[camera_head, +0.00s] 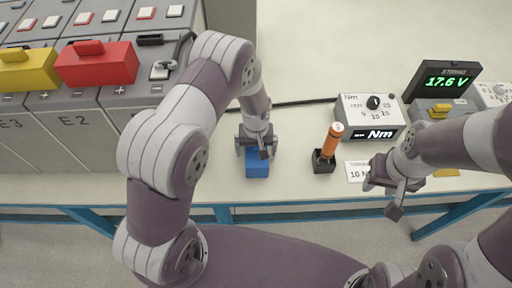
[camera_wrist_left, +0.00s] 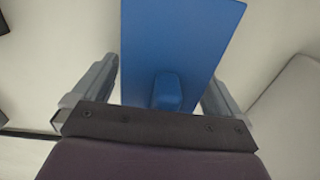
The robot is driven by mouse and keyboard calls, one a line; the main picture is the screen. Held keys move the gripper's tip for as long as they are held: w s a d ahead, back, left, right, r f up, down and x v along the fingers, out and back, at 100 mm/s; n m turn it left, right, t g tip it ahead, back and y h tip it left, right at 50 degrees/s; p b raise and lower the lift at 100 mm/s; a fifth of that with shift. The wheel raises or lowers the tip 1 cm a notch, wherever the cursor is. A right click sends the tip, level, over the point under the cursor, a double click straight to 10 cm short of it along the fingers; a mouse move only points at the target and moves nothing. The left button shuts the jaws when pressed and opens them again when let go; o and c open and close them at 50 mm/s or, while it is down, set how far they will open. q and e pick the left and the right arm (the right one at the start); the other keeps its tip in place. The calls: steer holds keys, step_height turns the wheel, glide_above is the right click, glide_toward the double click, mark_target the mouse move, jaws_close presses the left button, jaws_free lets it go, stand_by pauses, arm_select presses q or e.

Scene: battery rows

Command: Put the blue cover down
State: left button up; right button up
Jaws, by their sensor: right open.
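The blue cover (camera_head: 257,169) is at the front of the pale table, below my left gripper (camera_head: 257,152), and appears to rest on the tabletop. In the left wrist view the blue cover (camera_wrist_left: 190,45) shows its flat top and a small raised handle (camera_wrist_left: 167,92). The fingers of my left gripper (camera_wrist_left: 160,92) stand wide apart on either side of the handle, with visible gaps. The gripper hides part of the cover in the head view. My right gripper (camera_head: 391,184) is open and empty near the front edge at the right.
An orange-handled tool (camera_head: 332,140) stands in a black holder (camera_head: 323,163) right of the cover. A torque box (camera_head: 366,117) and a voltage display (camera_head: 446,80) stand behind. Battery rows at left carry a red cover (camera_head: 96,65) and a yellow cover (camera_head: 28,71).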

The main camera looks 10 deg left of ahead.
arm_select(q)
steer(key=shift+r, duration=0.35)
steer(key=r, duration=0.8)
steer(key=r+b, duration=0.1)
steer(key=r, duration=0.3)
steer(key=shift+s+a+r, duration=0.2)
steer(key=shift+s, duration=0.15)
steer(key=s+a+r+m, duration=0.1)
steer(key=s+a+r, duration=0.1)
steer(key=s, duration=0.4)
steer(key=s+a+r+m+t, duration=0.1)
steer(key=s+a+r+m, duration=0.1)
steer(key=s, duration=0.5)
step_height(320, 180, up, 2)
steer(key=shift+s+a+r, duration=0.1)
steer(key=shift+s+a, duration=0.1)
steer(key=shift+a, duration=0.45)
steer(key=shift+s, duration=0.1)
